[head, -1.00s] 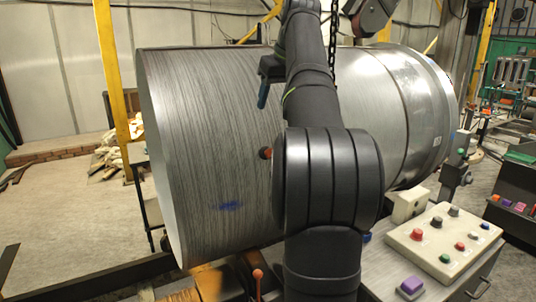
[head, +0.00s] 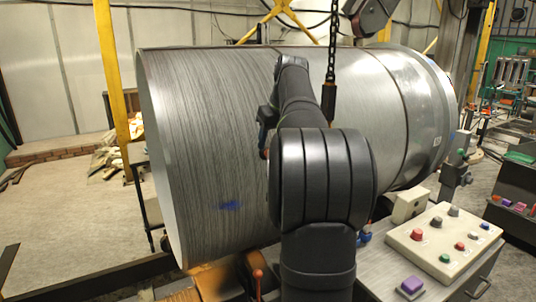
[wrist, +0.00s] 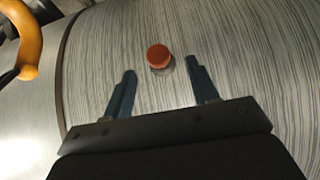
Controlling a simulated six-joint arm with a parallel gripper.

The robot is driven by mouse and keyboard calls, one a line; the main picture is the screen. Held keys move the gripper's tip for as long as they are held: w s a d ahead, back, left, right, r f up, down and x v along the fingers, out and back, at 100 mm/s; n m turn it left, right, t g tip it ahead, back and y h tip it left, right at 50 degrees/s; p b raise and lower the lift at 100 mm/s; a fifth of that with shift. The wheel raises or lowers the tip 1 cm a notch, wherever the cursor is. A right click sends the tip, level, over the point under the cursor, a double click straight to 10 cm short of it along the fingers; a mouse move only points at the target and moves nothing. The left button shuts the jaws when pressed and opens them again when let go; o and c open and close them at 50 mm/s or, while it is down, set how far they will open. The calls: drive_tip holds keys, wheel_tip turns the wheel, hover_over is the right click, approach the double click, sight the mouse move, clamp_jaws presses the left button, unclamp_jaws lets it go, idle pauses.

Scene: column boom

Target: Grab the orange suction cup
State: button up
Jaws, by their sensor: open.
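The orange suction cup (wrist: 159,57) shows in the wrist view as a small round orange-red cap against the grey streaked side of the large drum (wrist: 240,60). My gripper (wrist: 160,67) is open, with one dark blue finger on each side of the cup. The cup appears between the fingertips, at about their level in the picture; I cannot tell the depth left between them. In the head view my gripper (head: 264,136) is by the drum's near side, and only a sliver of the cup (head: 264,154) shows, the rest hidden by my arm.
A dark chain with a black end piece (head: 328,102) hangs over the drum. A yellow-orange curved piece (wrist: 31,45) is at the wrist view's left edge. A button panel (head: 445,238) stands at the right. An orange-knobbed lever (head: 258,274) stands below the drum.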

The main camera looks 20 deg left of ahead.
drive_tip(key=x, duration=0.4)
drive_tip(key=shift+w+f, duration=0.1)
drive_tip(key=c, duration=1)
drive_tip(key=shift+c, duration=0.2)
